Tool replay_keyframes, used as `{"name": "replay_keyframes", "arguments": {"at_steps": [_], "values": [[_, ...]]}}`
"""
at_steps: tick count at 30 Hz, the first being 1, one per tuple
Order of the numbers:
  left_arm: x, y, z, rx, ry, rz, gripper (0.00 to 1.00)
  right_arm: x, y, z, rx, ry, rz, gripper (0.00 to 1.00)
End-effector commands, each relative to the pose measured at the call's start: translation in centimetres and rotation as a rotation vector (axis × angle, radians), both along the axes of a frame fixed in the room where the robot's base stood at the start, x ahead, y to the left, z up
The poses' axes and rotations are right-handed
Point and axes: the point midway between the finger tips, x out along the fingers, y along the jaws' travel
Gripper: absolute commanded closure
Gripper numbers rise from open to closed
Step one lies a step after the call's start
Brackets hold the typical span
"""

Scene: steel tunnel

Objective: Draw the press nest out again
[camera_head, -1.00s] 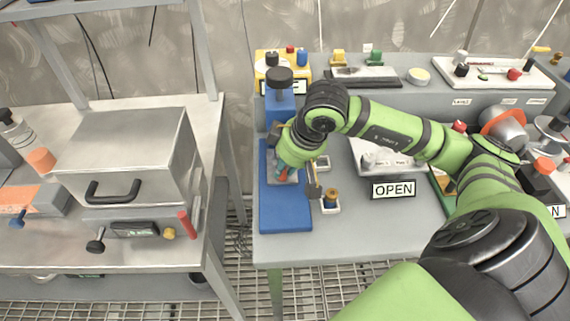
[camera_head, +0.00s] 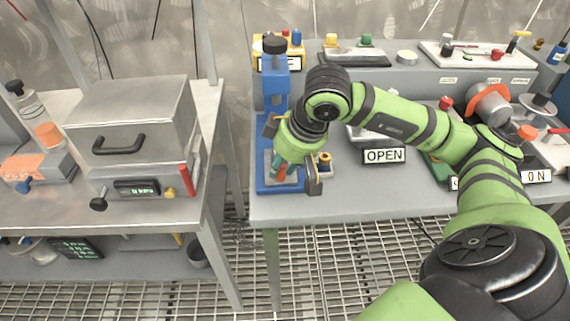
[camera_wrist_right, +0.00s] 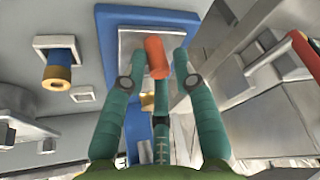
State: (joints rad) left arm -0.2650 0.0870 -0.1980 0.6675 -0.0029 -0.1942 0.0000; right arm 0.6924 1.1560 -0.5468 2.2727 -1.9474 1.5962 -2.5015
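The blue press (camera_head: 275,92) stands at the left end of the right-hand bench, its blue base plate (camera_head: 262,180) lying on the bench top. The press nest, a grey metal plate (camera_head: 270,172), lies near the front end of that base; it also shows in the right wrist view (camera_wrist_right: 130,62). An orange post-like handle (camera_wrist_right: 156,58) stands on it. My right gripper (camera_head: 283,172) is over the nest with its teal fingers closed around the handle; in the wrist view the fingertips (camera_wrist_right: 158,56) lie against its sides. The arm hides part of the press. My left gripper is not in view.
A brass-coloured part on a small pad (camera_head: 325,162) stands close right of my gripper. An OPEN sign (camera_head: 384,156) is further right. A steel box with a handle (camera_head: 135,125) is on the left bench, across a gap. The bench front is clear.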

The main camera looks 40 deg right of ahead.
Motion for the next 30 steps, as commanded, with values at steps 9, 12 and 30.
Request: {"name": "replay_keyframes", "arguments": {"at_steps": [9,12,30], "values": [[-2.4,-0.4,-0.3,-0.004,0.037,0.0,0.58,-0.1,0.0,-0.1,-0.002,0.004,0.0,0.58],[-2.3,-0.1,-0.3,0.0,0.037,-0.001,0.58,-0.2,-0.1,0.3,-0.003,0.003,-0.001,0.58],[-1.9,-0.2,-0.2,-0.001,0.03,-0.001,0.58,-4.0,-0.9,10.1,-0.001,-0.001,0.001,0.58]]}}
